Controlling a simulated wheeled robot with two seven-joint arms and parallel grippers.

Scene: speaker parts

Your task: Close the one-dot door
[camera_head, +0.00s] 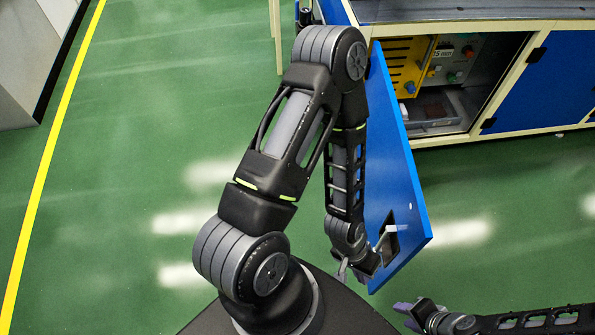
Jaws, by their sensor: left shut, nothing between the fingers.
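A blue door (392,150) stands swung open from the left side of the cabinet opening, its free end toward me. It has a dark recessed handle (390,240) near that free end.
The open cabinet (500,75) holds a yellow panel (405,65), a grey control box with knobs and a tray (430,112). A second blue door (550,80) on the right is shut. Green floor is free at left and right. A grey unit (25,60) stands far left.

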